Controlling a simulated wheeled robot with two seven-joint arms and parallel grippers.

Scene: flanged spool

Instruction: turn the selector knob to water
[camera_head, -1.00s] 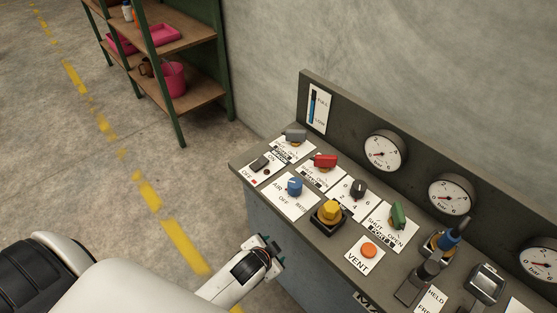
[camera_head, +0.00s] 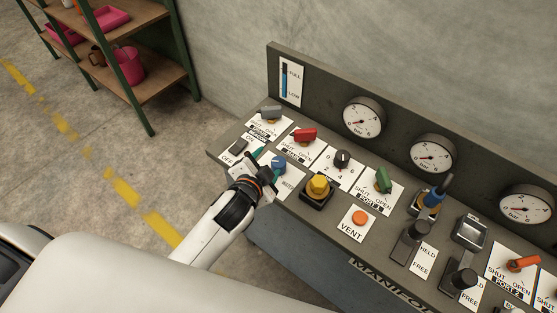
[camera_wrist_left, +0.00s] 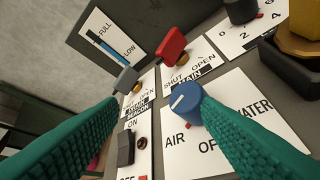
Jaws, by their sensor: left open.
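The selector knob (camera_head: 278,162) is blue and sits on a white plate on the panel. In the left wrist view the blue knob (camera_wrist_left: 187,104) has a white line on its top, at the left side. Its plate reads AIR, OFF and WATER, with WATER at the right. My left gripper (camera_head: 267,164) is open at the panel, beside the knob in the head view. In the left wrist view its two teal fingers (camera_wrist_left: 158,105) are apart; the right finger's tip overlaps the knob's edge, and I cannot tell whether they touch. My right gripper is out of view.
The panel holds a grey knob (camera_head: 270,113), a red knob (camera_head: 304,135), a black knob (camera_head: 342,158), a yellow knob (camera_head: 318,186) and an orange button (camera_head: 360,217) close by. A black rocker switch (camera_wrist_left: 126,147) is near the left finger. Gauges stand behind.

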